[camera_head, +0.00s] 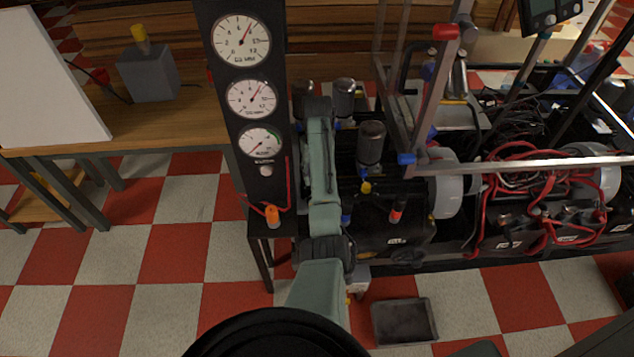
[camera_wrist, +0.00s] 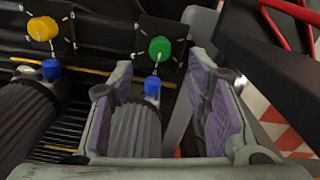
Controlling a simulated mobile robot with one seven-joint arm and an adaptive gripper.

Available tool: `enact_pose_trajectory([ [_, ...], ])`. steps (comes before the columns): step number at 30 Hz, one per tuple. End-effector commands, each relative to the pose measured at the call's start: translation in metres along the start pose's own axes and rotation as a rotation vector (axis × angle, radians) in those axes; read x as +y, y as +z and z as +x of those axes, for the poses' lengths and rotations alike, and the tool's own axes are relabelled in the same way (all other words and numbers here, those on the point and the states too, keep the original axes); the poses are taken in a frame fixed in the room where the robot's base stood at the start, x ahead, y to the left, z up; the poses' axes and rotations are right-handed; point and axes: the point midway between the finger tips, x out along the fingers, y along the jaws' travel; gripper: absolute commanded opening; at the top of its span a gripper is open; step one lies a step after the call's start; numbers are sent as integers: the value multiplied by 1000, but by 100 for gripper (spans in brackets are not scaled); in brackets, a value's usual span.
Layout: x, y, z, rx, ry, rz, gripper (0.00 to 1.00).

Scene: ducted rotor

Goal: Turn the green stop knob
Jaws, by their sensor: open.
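The green stop knob (camera_wrist: 159,48) shows in the wrist view on a black plate with white marks around it. My gripper (camera_wrist: 160,64) is open and empty. Its two purple-padded fingers stand left and right of the knob in the picture, with the knob showing just beyond the gap between the fingertips. I see no contact with the knob. In the head view my arm reaches over the machine, and I cannot make out the green knob or the fingers there.
A yellow knob (camera_wrist: 43,28) sits on a similar plate to the left. A blue cap (camera_wrist: 152,86) and a ribbed grey cylinder (camera_wrist: 134,128) lie below the fingers. A black gauge panel (camera_head: 254,178) stands left of my arm. A metal frame (camera_head: 540,163) and red cables are to the right.

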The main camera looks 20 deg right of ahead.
Motion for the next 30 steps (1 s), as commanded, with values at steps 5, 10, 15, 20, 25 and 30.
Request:
enact_pose_trajectory([
  [5,0,-1,-34,2,1,0,44],
  [10,0,0,-50,-1,-1,0,44],
  [15,0,0,-54,-1,-1,0,44],
  [20,0,0,-54,-1,-1,0,44],
  [25,0,0,-54,-2,-1,0,44],
  [30,0,0,-53,-2,-1,0,44],
])
